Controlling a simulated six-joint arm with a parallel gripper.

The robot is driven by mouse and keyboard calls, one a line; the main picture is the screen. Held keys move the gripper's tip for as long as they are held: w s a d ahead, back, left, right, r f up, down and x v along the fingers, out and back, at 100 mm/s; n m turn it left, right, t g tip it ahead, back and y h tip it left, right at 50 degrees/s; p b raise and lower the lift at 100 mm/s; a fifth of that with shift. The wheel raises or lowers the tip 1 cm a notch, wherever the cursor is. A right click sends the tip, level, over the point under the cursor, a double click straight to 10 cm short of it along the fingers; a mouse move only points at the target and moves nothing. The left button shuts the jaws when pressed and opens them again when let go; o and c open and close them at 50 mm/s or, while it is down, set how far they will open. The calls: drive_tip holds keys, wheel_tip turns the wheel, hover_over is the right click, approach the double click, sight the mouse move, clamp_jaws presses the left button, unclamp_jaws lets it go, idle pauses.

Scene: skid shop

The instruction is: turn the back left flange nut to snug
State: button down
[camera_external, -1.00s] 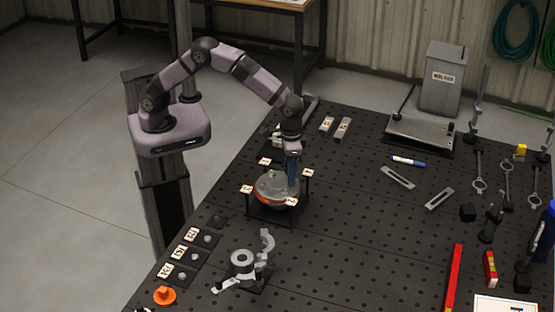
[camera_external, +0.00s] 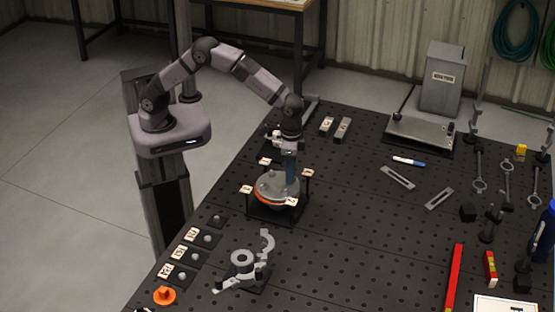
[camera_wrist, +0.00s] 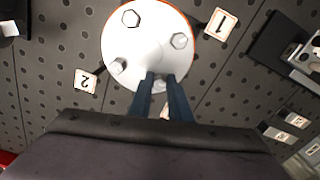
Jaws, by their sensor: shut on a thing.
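The round grey flange (camera_external: 272,190) with an orange rim sits in a black stand on the bench. In the wrist view the flange (camera_wrist: 148,45) shows hex nuts on its face, one at the top (camera_wrist: 130,18), one at the right (camera_wrist: 180,41) and one at the lower left (camera_wrist: 118,66). My gripper (camera_external: 291,184) points down at the flange's right side. Its blue fingers (camera_wrist: 161,82) are shut on a fourth flange nut (camera_wrist: 160,87), which they partly hide. Which labelled position this nut has, I cannot tell.
Number cards stand around the flange, including card 1 (camera_wrist: 220,22) and card 2 (camera_wrist: 86,81). A grey clamp-like fixture (camera_external: 243,262) stands in front. An orange knob (camera_external: 164,295) lies near the front left edge.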

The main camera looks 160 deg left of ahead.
drive_tip(key=shift+r, duration=0.1)
drive_tip(key=c, duration=1.6)
unclamp_jaws()
drive_tip(key=shift+c, duration=0.2)
drive_tip(key=shift+r+b, duration=1.25)
drive_tip(key=shift+r, duration=2.4)
